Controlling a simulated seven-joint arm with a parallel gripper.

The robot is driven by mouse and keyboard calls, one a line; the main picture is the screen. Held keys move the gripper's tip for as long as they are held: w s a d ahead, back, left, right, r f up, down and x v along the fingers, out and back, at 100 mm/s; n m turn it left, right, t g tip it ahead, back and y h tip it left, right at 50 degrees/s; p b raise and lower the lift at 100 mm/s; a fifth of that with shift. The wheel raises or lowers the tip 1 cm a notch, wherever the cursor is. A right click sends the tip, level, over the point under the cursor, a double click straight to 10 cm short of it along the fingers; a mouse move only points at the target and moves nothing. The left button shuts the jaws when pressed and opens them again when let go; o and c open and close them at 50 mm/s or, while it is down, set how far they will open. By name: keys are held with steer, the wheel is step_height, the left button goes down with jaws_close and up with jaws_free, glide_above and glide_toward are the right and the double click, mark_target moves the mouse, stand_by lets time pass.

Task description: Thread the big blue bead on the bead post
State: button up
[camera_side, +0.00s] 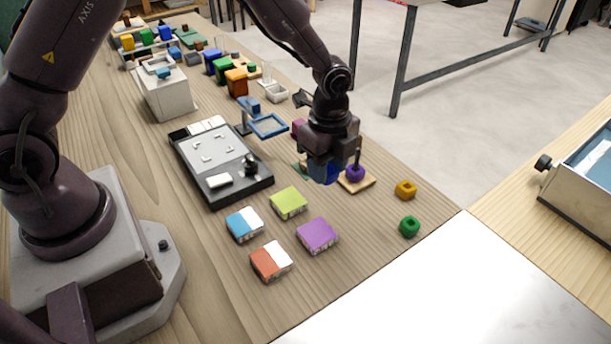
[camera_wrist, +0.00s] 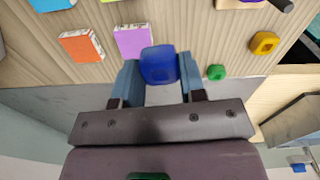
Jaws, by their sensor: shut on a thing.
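The big blue bead (camera_wrist: 158,65) is between the two blue-grey fingers of my gripper (camera_wrist: 156,84) in the wrist view. My gripper is shut on it. In the side view my gripper (camera_side: 322,172) holds the bead (camera_side: 330,174) above the table, just left of the bead post (camera_side: 357,160). The post stands upright on a small wooden base (camera_side: 366,186), with a purple bead (camera_side: 355,174) low around it. The blue bead is apart from the post's base in the wrist view. Its hole cannot be made out.
A yellow bead (camera_side: 405,190) and a green bead (camera_side: 409,227) lie right of the post. Several coloured boxes, one purple (camera_side: 317,236), lie in front. A black-edged tray (camera_side: 222,165) is at the left. A blue-framed stand (camera_side: 268,125) is behind my gripper.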

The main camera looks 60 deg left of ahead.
mark_target(358, 149)
steer(key=shift+m, duration=0.4)
steer(key=w+a, duration=0.1)
steer(key=w, duration=0.2)
steer(key=w+a+r, duration=0.1)
steer(key=w, duration=0.3)
steer(key=w+a, duration=0.2)
steer(key=w, duration=0.2)
steer(key=shift+w+r, duration=0.2)
steer(key=shift+r, duration=0.35)
steer(key=shift+s, duration=0.1)
steer(key=shift+f, duration=3.15)
steer(key=o, duration=1)
